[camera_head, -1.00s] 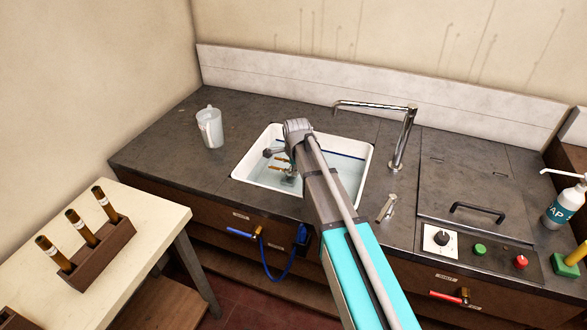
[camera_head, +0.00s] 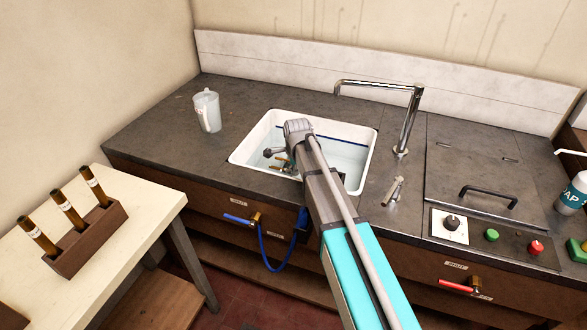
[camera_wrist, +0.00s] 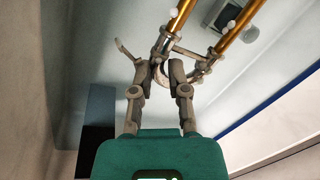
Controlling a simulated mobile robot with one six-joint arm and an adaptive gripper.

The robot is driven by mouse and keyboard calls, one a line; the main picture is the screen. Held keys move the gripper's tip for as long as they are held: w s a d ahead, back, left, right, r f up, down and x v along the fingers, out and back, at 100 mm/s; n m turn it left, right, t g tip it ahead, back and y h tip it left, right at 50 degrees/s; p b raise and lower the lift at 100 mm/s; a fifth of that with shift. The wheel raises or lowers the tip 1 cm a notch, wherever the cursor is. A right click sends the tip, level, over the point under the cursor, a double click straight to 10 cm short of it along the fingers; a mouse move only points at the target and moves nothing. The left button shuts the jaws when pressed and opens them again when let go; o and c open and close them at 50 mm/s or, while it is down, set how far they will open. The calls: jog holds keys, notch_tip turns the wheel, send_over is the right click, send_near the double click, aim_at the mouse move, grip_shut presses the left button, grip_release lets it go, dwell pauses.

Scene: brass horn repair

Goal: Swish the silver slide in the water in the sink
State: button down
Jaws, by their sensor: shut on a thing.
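The slide (camera_wrist: 240,22) shows in the wrist view as two gold-coloured tubes with silver fittings and a silver curved end. Small white blobs sit on it. My gripper (camera_wrist: 163,72) is shut on the silver curved end. In the head view the slide's gold tubes (camera_head: 278,168) show small in the sink, left of my arm. My arm hides most of my gripper there. The white sink (camera_head: 240,152) holds clear bluish water (camera_head: 345,150). I cannot tell how deep the slide is in the water.
A chrome faucet (camera_head: 409,120) stands right of the sink. A clear jug (camera_head: 207,111) stands on the counter (camera_head: 160,140) to the left. A lidded panel with a black handle (camera_head: 488,193) is at right. A table with a wooden rack (camera_head: 85,240) of brown tubes is at front left.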

jog(key=shift+f+b, duration=1.3)
jog(key=shift+f, duration=0.3)
jog(key=shift+s+d, duration=0.15)
jog(key=shift+d, duration=0.25)
jog(key=shift+s+d, duration=0.2)
jog(key=shift+d, duration=0.5)
jog(key=shift+s+d, duration=0.15)
jog(key=shift+d, duration=0.2)
jog(key=shift+a, duration=0.25)
jog(key=shift+w+a, duration=0.25)
jog(key=shift+a, duration=0.25)
jog(key=shift+w+a, duration=0.2)
jog(key=shift+a, duration=0.3)
jog(key=shift+w+a, duration=0.1)
jog(key=shift+a, duration=0.05)
jog(key=shift+s+d, duration=0.2)
jog(key=shift+d, duration=0.2)
